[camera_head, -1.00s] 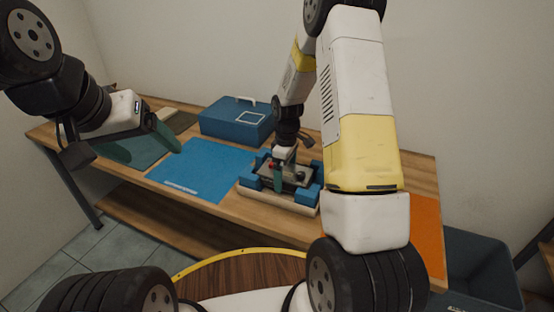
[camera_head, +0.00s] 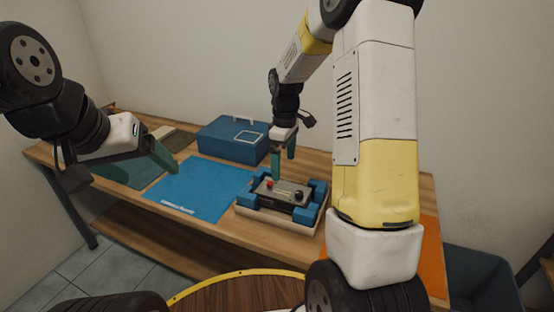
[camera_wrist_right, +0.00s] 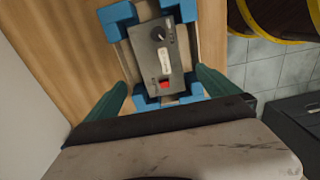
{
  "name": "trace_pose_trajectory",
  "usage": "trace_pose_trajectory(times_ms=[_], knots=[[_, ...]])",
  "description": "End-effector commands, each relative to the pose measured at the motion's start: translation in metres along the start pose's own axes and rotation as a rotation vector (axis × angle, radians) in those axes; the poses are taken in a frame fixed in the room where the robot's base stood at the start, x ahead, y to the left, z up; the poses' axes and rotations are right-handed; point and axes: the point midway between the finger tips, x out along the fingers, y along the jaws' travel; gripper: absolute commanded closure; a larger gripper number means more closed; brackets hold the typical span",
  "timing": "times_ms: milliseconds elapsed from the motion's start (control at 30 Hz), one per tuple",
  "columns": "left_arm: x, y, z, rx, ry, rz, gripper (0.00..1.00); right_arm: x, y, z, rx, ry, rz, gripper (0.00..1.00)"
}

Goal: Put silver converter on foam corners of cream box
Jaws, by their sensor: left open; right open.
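The silver converter (camera_head: 281,191), with a red part and a black knob on top, lies in the cream box (camera_head: 272,221) among its blue foam corners (camera_head: 247,201). In the right wrist view the converter (camera_wrist_right: 161,62) sits between the foam corners (camera_wrist_right: 119,20), and looks level. My right gripper (camera_head: 283,165) is open and empty above the converter's far left end; in the wrist view its green fingers (camera_wrist_right: 165,92) are spread on either side of the converter, apart from it. My left gripper (camera_head: 150,170) is open and empty over the left of the bench.
A blue mat (camera_head: 190,190) lies left of the box. A blue case (camera_head: 232,141) with a handle stands behind. An orange mat (camera_head: 431,245) is at the bench's right, partly behind my right arm. A dark bin (camera_head: 485,275) stands beyond it.

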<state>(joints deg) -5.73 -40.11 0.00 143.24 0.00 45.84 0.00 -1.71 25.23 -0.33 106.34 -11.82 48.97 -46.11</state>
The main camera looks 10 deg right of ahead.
Motion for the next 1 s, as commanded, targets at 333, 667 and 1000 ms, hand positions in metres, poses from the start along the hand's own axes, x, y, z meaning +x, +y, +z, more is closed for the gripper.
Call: trace_pose_trajectory(times_ms=[333,667,1000], knots=[[0.000,0.000,0.000,0.000,0.000,0.000,0.21,-0.117,-0.066,0.039,0.331,0.191,0.099,0.00],[0.000,0.000,0.000,0.000,0.000,0.000,0.21,-0.181,-0.168,0.096,0.720,0.460,0.122,0.00],[0.000,0.000,0.000,0.000,0.000,0.000,0.21,-0.185,-0.210,0.118,0.884,0.583,0.095,0.00]])
